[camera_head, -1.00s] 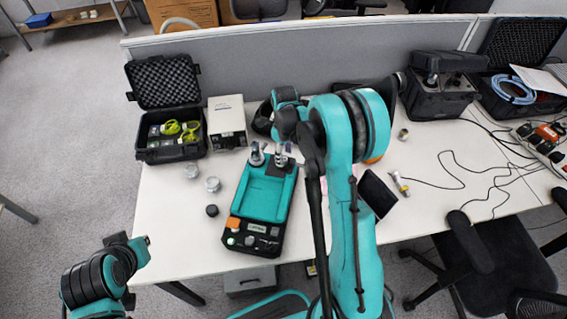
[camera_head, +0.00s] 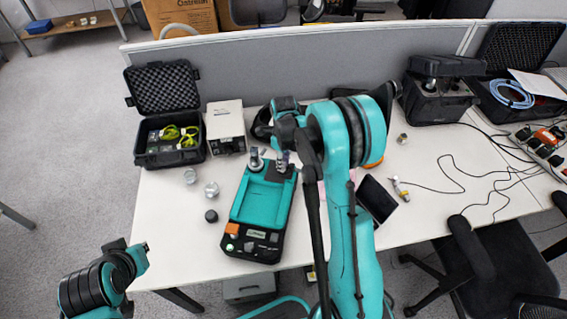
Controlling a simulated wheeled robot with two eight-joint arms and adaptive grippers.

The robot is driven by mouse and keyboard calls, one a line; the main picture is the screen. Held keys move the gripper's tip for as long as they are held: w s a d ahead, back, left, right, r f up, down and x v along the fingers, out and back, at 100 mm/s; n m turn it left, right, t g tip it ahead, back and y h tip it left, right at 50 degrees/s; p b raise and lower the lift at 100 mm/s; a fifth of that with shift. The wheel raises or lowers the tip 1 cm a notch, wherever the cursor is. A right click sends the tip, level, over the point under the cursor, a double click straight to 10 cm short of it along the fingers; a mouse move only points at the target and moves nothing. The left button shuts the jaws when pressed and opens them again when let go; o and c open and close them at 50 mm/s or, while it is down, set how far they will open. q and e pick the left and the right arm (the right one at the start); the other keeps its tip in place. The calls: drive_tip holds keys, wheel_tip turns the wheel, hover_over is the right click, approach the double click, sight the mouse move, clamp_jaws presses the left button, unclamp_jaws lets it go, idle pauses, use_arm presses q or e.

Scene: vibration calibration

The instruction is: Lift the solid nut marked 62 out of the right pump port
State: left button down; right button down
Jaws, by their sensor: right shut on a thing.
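The teal and black pump (camera_head: 262,204) stands on the white table, with its two ports at the back end. A silvery metal fitting (camera_head: 256,160) sits on the left port. My right gripper (camera_head: 283,163) is over the right port and points down, shut on the solid nut. The nut is too small and too hidden by the fingers to make out, and the mark 62 cannot be read. Whether the nut is clear of the port cannot be told. My left arm is at the lower left, but its gripper does not show.
Two silvery round pieces (camera_head: 211,189) and a black cap (camera_head: 211,216) lie left of the pump. An open black case (camera_head: 170,154) and a white box (camera_head: 225,127) stand behind them. A dark tablet (camera_head: 377,199) lies to the right, past my right arm.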

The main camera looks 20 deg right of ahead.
drive_tip(key=shift+r, duration=0.5)
wheel_tip(320, 180, up, 3)
drive_tip(key=shift+r+p, duration=0.1)
drive_tip(key=shift+p, duration=0.65)
drive_tip(key=s+d+r+p, duration=0.5)
drive_tip(key=s+d+r, duration=0.2)
drive_tip(key=s+r, duration=0.2)
drive_tip(key=shift+r, duration=0.8)
